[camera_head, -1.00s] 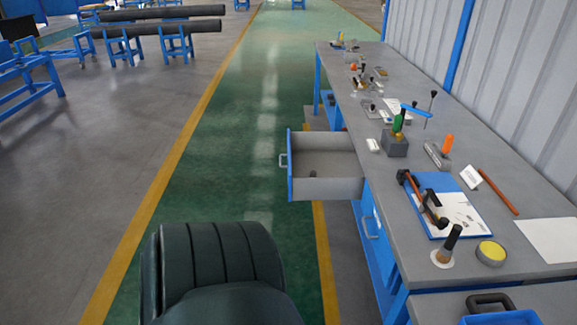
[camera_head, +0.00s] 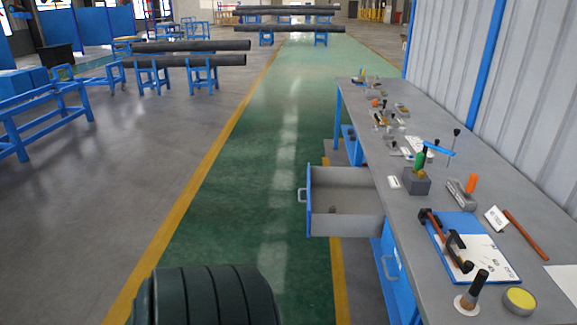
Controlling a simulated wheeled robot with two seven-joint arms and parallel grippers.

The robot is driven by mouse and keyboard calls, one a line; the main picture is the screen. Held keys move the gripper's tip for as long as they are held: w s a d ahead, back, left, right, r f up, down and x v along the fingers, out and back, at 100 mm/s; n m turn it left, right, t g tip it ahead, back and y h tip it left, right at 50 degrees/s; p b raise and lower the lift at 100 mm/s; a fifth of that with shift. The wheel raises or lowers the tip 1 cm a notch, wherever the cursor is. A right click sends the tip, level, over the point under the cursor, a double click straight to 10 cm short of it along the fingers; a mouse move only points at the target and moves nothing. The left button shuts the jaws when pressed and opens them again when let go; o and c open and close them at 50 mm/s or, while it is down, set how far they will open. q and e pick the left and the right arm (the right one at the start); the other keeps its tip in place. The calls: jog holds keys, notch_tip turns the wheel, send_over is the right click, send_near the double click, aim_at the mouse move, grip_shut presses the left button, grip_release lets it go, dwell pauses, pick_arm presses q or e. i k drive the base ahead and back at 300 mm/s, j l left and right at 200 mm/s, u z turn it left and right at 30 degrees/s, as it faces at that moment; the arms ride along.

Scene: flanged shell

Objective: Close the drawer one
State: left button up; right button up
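An open drawer (camera_head: 345,225) sticks out to the left from under the workbench. Its front panel (camera_head: 309,201) is blue, with a pale handle (camera_head: 302,195) on the outer face. A second blue drawer front (camera_head: 392,262) with a handle sits nearer, under the bench edge, and looks closed. Neither of my grippers is in view. A dark ribbed part (camera_head: 208,296), which seems to be mine, shows at the bottom left of centre.
The long grey workbench (camera_head: 440,185) runs along the right wall with a clipboard, hammer, brush, yellow tin (camera_head: 519,299) and several small tools on it. The green walkway (camera_head: 262,175) left of the drawer is clear. Blue stands with dark pipes (camera_head: 190,61) are far left.

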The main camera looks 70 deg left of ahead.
aim_at(359, 213)
jog(key=u, duration=1.65)
jog(key=i+j, duration=0.25)
jog(key=j, duration=0.2)
jog(key=i+j, duration=0.3)
jog(key=j, duration=0.15)
jog(key=i+j, duration=0.25)
jog(key=j, duration=0.2)
